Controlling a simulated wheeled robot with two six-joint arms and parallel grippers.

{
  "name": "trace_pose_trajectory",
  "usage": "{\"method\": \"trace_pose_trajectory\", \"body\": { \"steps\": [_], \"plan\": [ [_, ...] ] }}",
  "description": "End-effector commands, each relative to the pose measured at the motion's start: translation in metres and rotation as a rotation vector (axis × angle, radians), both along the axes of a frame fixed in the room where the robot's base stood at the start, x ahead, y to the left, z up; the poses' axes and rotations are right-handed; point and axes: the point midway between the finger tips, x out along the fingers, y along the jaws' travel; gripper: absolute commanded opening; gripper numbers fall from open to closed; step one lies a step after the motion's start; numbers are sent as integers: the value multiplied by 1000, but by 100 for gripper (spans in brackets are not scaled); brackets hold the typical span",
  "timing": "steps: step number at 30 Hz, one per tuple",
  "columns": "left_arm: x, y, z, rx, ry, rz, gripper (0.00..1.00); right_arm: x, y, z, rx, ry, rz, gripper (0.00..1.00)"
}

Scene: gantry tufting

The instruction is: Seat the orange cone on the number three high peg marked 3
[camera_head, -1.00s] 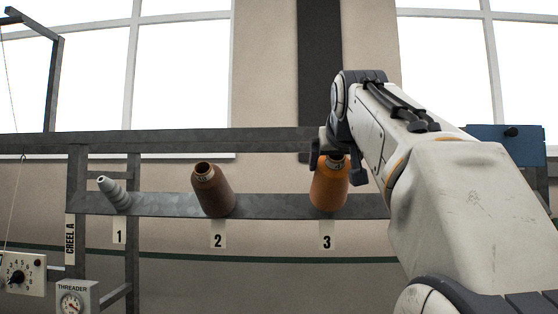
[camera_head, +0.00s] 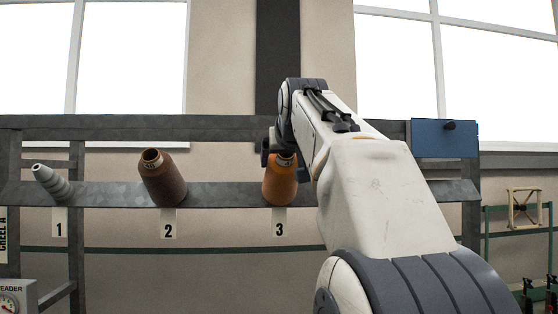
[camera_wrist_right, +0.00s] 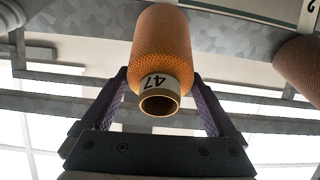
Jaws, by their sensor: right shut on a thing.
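The orange cone (camera_head: 279,186) sits at the rail directly above the label 3 (camera_head: 280,222), its narrow end tilted up and toward me. The peg there is hidden by the cone. My right gripper (camera_head: 284,153) is at the cone's top end, partly covered by its own wrist. In the right wrist view the orange cone (camera_wrist_right: 162,48) shows its open tube end and a tag reading 47, between the two purple fingers of my right gripper (camera_wrist_right: 160,100), which is shut on it. My left gripper is not in view.
A brown cone (camera_head: 163,180) is on position 2, close to the left. The metal rail (camera_head: 225,193) runs across, with a crossbeam (camera_head: 215,128) above. A blue box (camera_head: 444,138) is at the right.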

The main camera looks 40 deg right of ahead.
Motion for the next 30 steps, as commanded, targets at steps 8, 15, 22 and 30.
{"method": "trace_pose_trajectory", "body": {
  "steps": [8, 15, 22, 30],
  "plan": [
    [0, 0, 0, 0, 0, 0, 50, 0, 0, 1, -1, -2, 0, 100],
    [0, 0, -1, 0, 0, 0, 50, -1, 1, 0, 1, 1, 0, 100],
    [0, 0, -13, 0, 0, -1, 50, -26, 16, 9, -3, -4, 0, 100],
    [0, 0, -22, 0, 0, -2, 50, -68, 42, 28, -3, -5, 1, 100]
  ]
}}
